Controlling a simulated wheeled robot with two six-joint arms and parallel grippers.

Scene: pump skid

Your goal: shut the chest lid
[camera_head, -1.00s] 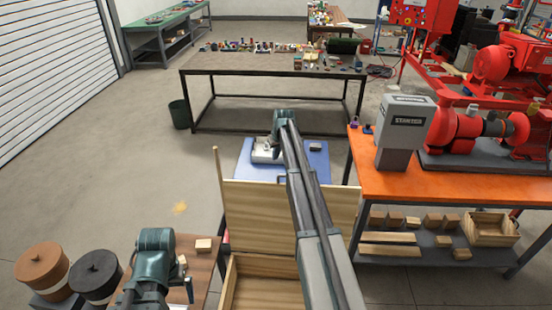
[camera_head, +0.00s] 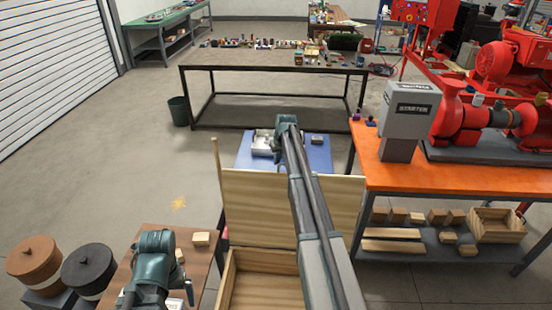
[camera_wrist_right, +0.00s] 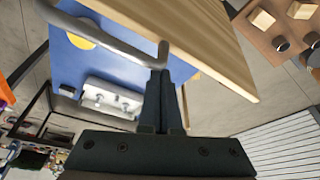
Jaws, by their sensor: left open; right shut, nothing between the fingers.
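The wooden chest (camera_head: 262,262) stands at the bottom middle of the head view, with its lid (camera_head: 252,207) standing up at the back. The lid also shows in the right wrist view (camera_wrist_right: 200,35), with a grey bent bar handle (camera_wrist_right: 105,32) beside it. My right arm reaches over the lid. My right gripper (camera_head: 285,128) is beyond it, and its fingers are hidden in the head view. In the right wrist view the gripper (camera_wrist_right: 160,75) is shut and empty, its tips at the handle's end; contact is unclear. My left gripper (camera_head: 153,262) is over the brown table, fingers unclear.
A blue-topped table (camera_head: 318,156) with a pale fixture stands behind the lid. An orange bench (camera_head: 455,180) with a pump and starter box is close on the right. A brown table (camera_head: 203,258) and lidded pots (camera_head: 90,268) are at left. Floor left of the lid is clear.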

